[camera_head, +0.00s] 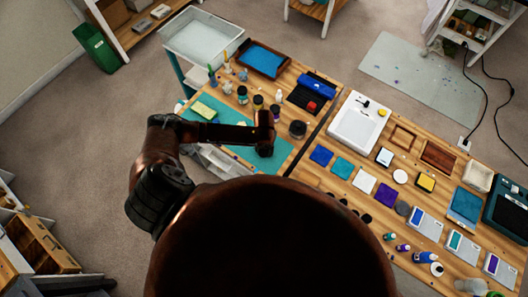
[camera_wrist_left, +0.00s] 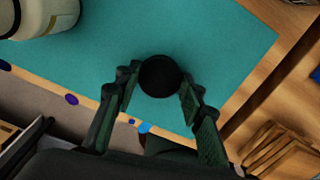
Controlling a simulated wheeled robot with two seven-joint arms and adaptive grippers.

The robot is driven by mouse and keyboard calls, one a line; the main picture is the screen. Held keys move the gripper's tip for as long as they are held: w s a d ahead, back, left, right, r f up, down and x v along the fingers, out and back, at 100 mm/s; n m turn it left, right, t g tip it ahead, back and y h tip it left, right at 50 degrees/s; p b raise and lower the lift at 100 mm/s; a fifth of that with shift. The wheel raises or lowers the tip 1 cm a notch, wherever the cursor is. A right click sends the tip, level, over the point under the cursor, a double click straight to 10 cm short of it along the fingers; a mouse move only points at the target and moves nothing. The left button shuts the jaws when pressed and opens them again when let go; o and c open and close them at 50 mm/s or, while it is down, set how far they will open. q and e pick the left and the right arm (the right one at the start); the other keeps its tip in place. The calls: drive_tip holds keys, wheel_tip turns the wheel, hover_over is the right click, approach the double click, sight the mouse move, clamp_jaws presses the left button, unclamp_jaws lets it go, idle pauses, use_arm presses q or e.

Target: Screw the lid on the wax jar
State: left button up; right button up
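My left gripper (camera_head: 265,150) hangs over the teal mat (camera_head: 283,150) on the left workbench. In the left wrist view its two fingers (camera_wrist_left: 160,88) stand against opposite sides of a round black lid (camera_wrist_left: 160,76), seen from above. The fingers look shut on it. Its height above the mat is hard to tell. A pale, cream jar (camera_wrist_left: 42,14) stands on the mat at the upper left, cut by the frame edge and apart from the gripper. I cannot tell for sure that it is the wax jar. My right gripper is not in view.
Several small jars and bottles stand behind the mat, including a dark jar (camera_head: 298,129). A tray with a blue inside (camera_head: 262,60) and a white bin (camera_head: 203,38) lie farther back. The right workbench holds coloured squares and a white tray (camera_head: 357,122). My own arm hides part of the mat.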

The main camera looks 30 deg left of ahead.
use_arm(q)
drive_tip(key=shift+c, duration=1)
drive_tip(key=shift+r, duration=0.1)
drive_tip(key=shift+r, duration=0.5)
drive_tip(key=s+d+r+b, duration=0.2)
drive_tip(key=s+r+b, duration=0.1)
drive_tip(key=s+r, duration=0.9)
drive_tip(key=shift+s+d, duration=0.25)
drive_tip(key=shift+s, duration=0.65)
drive_tip(key=shift+f, duration=0.1)
